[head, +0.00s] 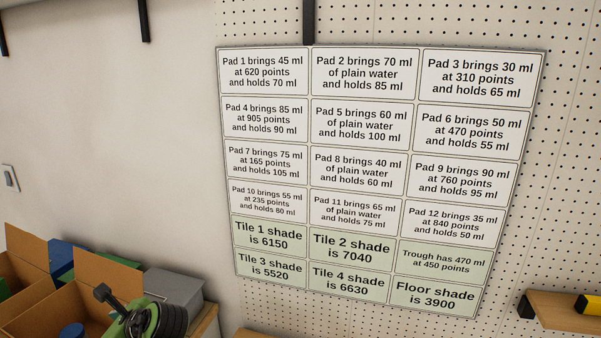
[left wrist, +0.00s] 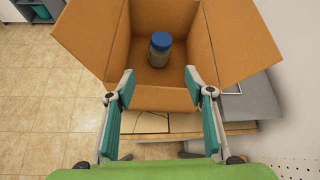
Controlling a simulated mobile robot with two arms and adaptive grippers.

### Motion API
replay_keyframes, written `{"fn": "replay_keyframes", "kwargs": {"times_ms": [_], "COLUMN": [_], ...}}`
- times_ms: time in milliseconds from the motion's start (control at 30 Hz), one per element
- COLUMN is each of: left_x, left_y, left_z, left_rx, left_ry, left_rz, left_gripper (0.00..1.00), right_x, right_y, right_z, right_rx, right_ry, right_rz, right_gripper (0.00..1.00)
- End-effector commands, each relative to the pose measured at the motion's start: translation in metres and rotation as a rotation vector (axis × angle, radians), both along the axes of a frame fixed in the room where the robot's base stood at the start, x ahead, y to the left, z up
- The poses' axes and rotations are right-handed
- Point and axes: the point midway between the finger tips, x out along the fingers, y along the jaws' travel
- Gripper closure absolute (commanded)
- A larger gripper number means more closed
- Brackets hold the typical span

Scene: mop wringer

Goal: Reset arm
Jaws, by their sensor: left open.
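My left gripper (left wrist: 159,80) is open, with its two teal-padded fingers spread apart and nothing between them. It points toward an open cardboard box (left wrist: 105,30) in the left wrist view. A jar with a blue lid (left wrist: 160,41) stands upright inside that box, beyond the fingertips and apart from them. My right gripper shows in neither view.
Open cardboard boxes (head: 108,274) stand at lower left in the head view beside a grey box (head: 176,286). A text board (head: 365,180) hangs on the pegboard wall (head: 563,130). A wooden shelf (head: 565,318) juts out at lower right. Tiled floor (left wrist: 60,128) lies clear at left.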

Motion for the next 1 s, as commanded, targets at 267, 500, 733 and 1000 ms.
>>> {"fn": "replay_keyframes", "kwargs": {"times_ms": [267, 500, 733, 1000], "left_x": [-0.034, -0.098, -0.182, -0.249], "left_y": [-0.020, -0.063, -0.130, -0.183], "left_z": [-0.049, -0.111, -0.154, -0.165], "left_rx": [-0.201, -0.543, -0.939, -1.169], "left_ry": [-0.202, -0.452, -0.623, -0.657], "left_rz": [0.101, 0.311, 0.662, 0.990], "left_gripper": [0.52, 0.52, 0.52, 0.52], "right_x": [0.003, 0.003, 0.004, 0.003], "right_y": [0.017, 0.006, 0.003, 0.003], "right_z": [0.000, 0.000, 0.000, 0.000], "right_rx": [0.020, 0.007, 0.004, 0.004], "right_ry": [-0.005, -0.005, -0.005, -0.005], "right_rz": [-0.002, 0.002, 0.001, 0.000], "right_gripper": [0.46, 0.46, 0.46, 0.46]}}
